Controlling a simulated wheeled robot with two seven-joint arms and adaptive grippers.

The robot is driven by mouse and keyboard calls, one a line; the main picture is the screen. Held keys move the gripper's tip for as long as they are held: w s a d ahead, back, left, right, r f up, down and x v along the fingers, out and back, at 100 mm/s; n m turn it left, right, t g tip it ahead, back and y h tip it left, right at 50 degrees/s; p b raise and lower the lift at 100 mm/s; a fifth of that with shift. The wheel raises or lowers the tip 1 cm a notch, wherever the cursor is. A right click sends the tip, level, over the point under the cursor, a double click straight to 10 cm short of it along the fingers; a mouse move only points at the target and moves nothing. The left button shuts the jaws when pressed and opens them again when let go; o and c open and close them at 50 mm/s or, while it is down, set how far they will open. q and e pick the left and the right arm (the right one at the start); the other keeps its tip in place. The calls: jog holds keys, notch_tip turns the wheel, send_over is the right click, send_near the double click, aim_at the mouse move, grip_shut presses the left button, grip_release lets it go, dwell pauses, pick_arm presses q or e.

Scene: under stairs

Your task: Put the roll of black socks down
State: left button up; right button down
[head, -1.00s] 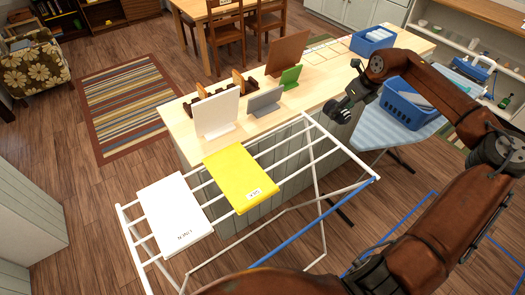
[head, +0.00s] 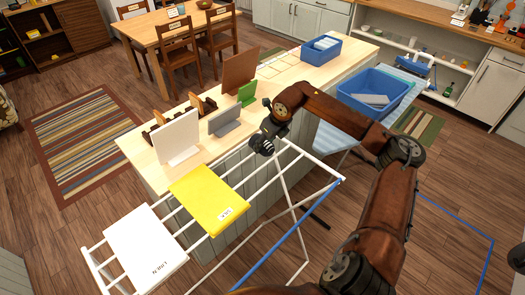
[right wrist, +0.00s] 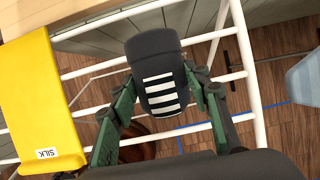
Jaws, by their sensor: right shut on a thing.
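The roll of black socks (right wrist: 157,75) is a dark cylinder with white stripes in the right wrist view. My right gripper (right wrist: 160,95) is shut on it, with a green-dark finger on either side. In the head view my right gripper (head: 262,142) is small and dark, above the far side of the white drying rack (head: 290,205), near the counter edge. The sock roll is hard to tell from the gripper there. Rack bars lie behind the roll in the right wrist view. My left gripper is not in view.
A yellow cloth (head: 207,198) marked SILK and a white cloth (head: 145,247) lie on the rack. White, grey, green and brown panels stand on the wooden counter (head: 290,88), with a blue bin (head: 321,48). A blue basket (head: 375,92) sits on the ironing board (head: 345,135).

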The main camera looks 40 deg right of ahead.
jog(key=f, duration=0.3)
jog(key=shift+w+a+f, duration=0.1)
jog(key=shift+a+f, duration=0.1)
jog(key=shift+a, duration=0.2)
jog(key=shift+d+f, duration=0.1)
jog(key=shift+f, duration=0.15)
jog(key=shift+f, duration=0.2)
jog(key=c, duration=1.1)
grip_release()
jog(key=shift+r, duration=0.1)
jog(key=v, duration=1.2)
jog(key=shift+r, duration=0.15)
